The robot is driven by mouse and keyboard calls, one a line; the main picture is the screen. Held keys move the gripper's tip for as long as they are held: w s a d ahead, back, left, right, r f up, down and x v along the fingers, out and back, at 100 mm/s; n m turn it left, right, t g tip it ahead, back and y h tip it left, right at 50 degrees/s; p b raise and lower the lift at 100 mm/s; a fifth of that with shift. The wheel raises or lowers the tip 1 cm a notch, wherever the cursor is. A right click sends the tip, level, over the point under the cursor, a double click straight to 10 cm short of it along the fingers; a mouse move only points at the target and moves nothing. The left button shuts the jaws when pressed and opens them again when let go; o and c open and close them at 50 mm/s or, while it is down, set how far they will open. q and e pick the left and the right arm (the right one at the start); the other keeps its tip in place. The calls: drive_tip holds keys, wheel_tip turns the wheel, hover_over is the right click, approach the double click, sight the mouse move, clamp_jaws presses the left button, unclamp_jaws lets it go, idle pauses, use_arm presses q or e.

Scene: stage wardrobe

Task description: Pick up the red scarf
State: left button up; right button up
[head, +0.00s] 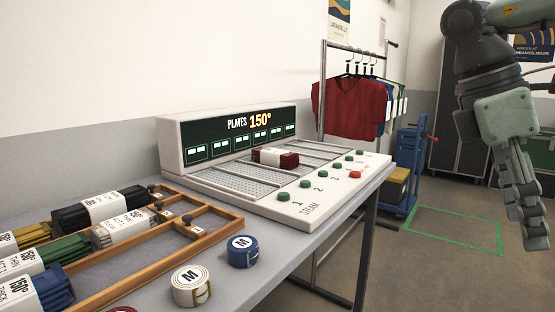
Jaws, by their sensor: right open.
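The red scarf (289,161) is a dark red folded bundle with a white paper band. It lies on one of the plates at the back of the white steam machine (170,145). My right gripper (536,232) hangs at the right edge of the head view, fingers pointing down. It is open and empty, well to the right of the machine and apart from the scarf. My left gripper is not in view.
A wooden divided tray (205,237) holds several banded bundles at left. White (189,297) and blue (243,259) rolled belts stand on the grey table (285,255). Behind are a garment rail (323,85) and a blue trolley (408,160). A green floor outline (460,247) encloses bare floor.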

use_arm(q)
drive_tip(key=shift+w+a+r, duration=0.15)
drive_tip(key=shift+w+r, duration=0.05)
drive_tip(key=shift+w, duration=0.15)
